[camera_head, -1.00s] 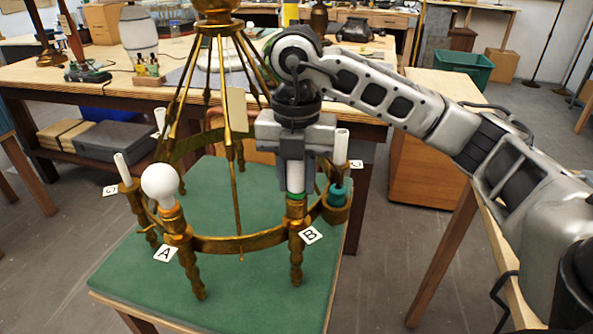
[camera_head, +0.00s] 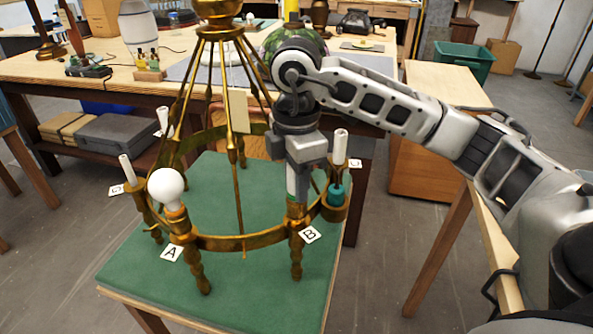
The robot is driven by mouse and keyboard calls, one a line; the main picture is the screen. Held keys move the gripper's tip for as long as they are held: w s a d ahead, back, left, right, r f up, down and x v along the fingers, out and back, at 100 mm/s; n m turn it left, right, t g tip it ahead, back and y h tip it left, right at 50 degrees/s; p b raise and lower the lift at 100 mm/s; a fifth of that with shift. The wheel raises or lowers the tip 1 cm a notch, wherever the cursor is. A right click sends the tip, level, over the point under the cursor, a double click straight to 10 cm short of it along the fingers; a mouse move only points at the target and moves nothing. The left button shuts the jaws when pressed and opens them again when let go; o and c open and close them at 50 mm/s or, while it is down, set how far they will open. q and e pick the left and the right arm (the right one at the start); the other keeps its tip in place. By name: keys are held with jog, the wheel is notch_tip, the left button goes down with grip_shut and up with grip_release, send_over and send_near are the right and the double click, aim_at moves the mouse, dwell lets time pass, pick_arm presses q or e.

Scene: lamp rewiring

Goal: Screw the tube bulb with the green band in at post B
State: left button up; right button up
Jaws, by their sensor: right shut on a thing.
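The tube bulb with the green band (camera_head: 292,182) stands upright at post B (camera_head: 296,238), its lower end at the top of the post. I cannot tell how deep it sits in the socket. My right gripper (camera_head: 301,180) points straight down over post B and is shut on the bulb, hiding much of it. The label B (camera_head: 309,235) hangs beside the post. The brass chandelier (camera_head: 240,242) stands on a green mat. My left gripper is not in view.
A round white bulb (camera_head: 166,188) sits at post A. A white tube (camera_head: 340,147) with a teal base stands at post C, close right of my gripper. The green mat (camera_head: 130,258) has bare room at the front. Brass rods rise left of my gripper.

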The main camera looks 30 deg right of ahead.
jog(key=shift+m, duration=0.8)
jog(key=o, duration=1.2)
jog(key=shift+c, duration=0.2)
